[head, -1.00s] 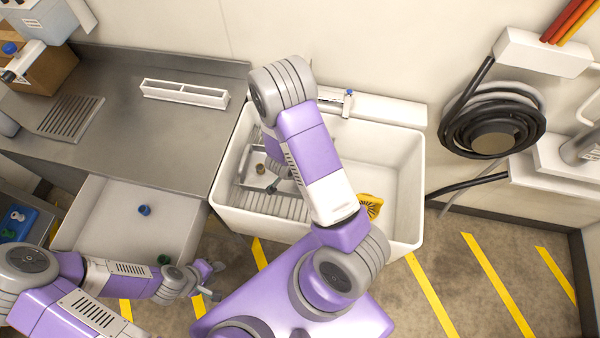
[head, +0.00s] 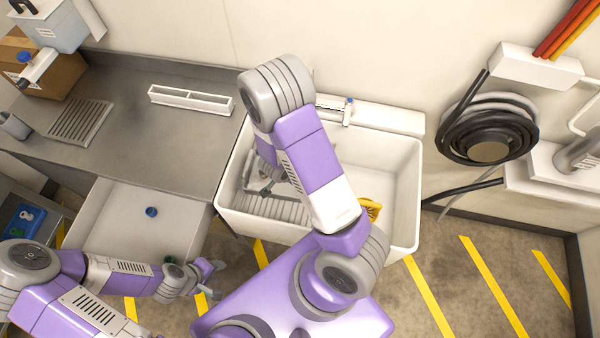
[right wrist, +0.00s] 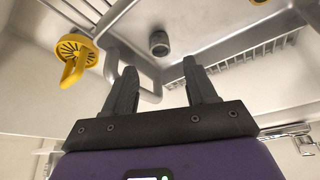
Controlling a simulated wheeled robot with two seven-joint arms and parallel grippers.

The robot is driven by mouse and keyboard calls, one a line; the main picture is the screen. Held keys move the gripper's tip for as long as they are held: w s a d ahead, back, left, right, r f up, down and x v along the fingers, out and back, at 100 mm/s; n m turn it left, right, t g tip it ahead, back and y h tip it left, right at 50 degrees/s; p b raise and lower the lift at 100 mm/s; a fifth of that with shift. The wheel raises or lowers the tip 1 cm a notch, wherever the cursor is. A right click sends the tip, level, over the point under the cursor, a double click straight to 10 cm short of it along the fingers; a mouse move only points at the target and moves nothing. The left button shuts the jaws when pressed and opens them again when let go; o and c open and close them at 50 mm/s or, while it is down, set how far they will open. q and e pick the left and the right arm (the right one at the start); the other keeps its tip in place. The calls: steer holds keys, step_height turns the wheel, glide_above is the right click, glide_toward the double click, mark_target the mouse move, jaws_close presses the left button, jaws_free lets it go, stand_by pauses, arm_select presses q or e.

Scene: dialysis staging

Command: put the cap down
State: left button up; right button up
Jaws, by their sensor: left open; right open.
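A small dark grey round piece (right wrist: 159,43), which looks like a cap, stands on a metal surface in the right wrist view. My right gripper (right wrist: 161,78) is open. Its fingers are apart with nothing between them, and the round piece is beyond the fingertips. In the head view my right arm covers most of that part of the white sink (head: 405,190), so the piece cannot be made out there. A blue cap (head: 151,211) and a dark green cap (head: 172,262) are in the open drawer at left. My left gripper (head: 216,279) is open and empty beside the drawer.
A yellow slotted piece (head: 370,209) is in the sink; it also shows in the right wrist view (right wrist: 76,53). A white divided tray (head: 190,99) is on the steel counter (head: 140,140). A blue tray (head: 24,222) holds caps at far left.

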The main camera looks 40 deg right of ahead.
steer(key=shift+p+v, duration=1.05)
steer(key=shift+v, duration=1.25)
